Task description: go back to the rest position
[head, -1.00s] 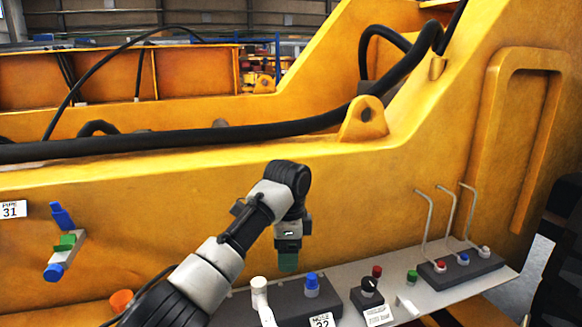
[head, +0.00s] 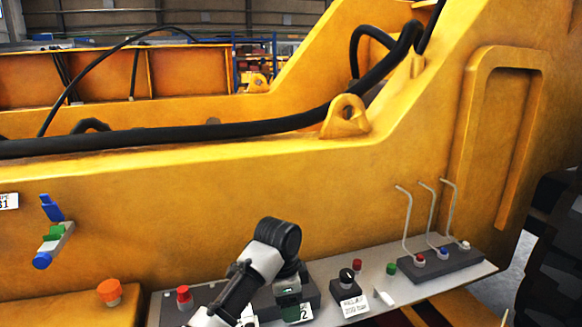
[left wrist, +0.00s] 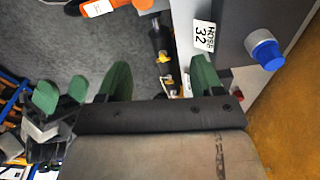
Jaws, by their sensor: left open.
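My left gripper (head: 289,308) hangs low in the head view, in front of the grey shelf (head: 400,303), with its fingertips near the bottom edge. In the left wrist view its two green fingers (left wrist: 161,77) stand apart with nothing between them. Another gripper with two green fingers (left wrist: 61,93), which looks like my right one, shows at the left of the left wrist view. Its fingers are apart and empty. My right arm does not show in the head view.
The yellow machine frame (head: 230,190) stands behind the shelf. A dark block with a blue cap (left wrist: 265,52) and a "HOSE 32" label is close to my left gripper. A block with bent metal levers (head: 440,258) stands at right. Grey floor shows below.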

